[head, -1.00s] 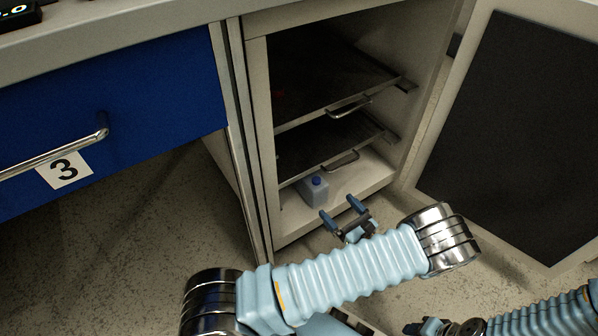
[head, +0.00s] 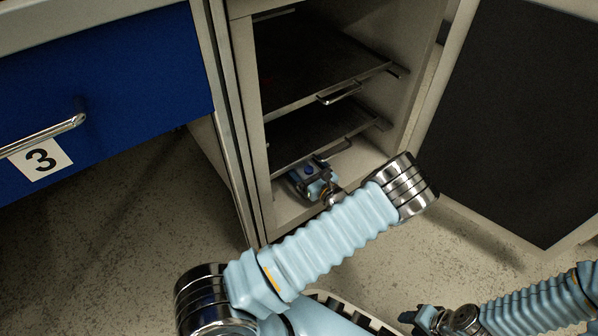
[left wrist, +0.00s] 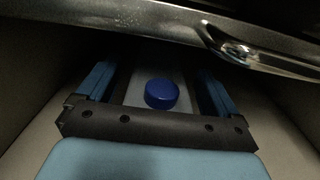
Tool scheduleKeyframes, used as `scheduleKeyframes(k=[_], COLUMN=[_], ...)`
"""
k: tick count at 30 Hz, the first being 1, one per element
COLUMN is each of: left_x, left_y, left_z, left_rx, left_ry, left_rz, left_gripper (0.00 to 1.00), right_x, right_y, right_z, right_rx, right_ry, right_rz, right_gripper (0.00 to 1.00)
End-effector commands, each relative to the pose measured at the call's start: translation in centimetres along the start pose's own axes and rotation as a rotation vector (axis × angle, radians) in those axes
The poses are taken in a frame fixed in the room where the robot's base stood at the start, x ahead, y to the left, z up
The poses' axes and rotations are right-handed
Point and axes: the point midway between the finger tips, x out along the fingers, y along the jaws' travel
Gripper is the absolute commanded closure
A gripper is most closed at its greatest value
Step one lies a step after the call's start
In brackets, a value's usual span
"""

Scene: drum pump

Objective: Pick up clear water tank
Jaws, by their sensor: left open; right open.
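The clear water tank (head: 309,171), with a blue cap, stands at the bottom of the open cabinet. In the head view, my left gripper (head: 311,183) is at the tank and hides most of its body. In the left wrist view, the tank's blue cap (left wrist: 161,93) and pale body lie between the two blue fingers of my left gripper (left wrist: 155,85). These fingers are open, one on each side, and I see no clear contact. My right gripper (head: 416,320) is open and low at the bottom right of the head view, away from the tank.
Two dark sliding shelves (head: 310,60) with metal handles sit above the tank. The lower shelf's handle (left wrist: 235,45) is close above my left gripper. The cabinet door (head: 510,120) is open on the right. A blue drawer (head: 110,80) marked 3 is on the left.

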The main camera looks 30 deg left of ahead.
Motion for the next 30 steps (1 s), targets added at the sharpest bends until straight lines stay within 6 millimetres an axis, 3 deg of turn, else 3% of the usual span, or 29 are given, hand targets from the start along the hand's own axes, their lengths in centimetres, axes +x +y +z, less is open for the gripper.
scheduleKeyframes(k=[5, 21, 30], left_x=[0.0, -0.02, -0.04], left_y=[-0.02, -0.03, -0.04], left_z=[0.03, 0.12, 0.17], left_rx=[0.0, -0.001, -0.001], left_ry=[0.0, -0.002, -0.002], left_rz=[0.0, 0.0, 0.0], left_gripper=[0.06, 0.87, 0.87], right_x=[-0.03, -0.04, -0.1], right_y=[-0.01, -0.02, -0.04], right_z=[-0.01, 0.0, 0.0], right_rx=[0.0, 0.0, 0.0], right_ry=[0.0, 0.0, 0.0], right_rz=[0.0, 0.0, 0.0], right_gripper=[0.57, 0.57, 0.57])
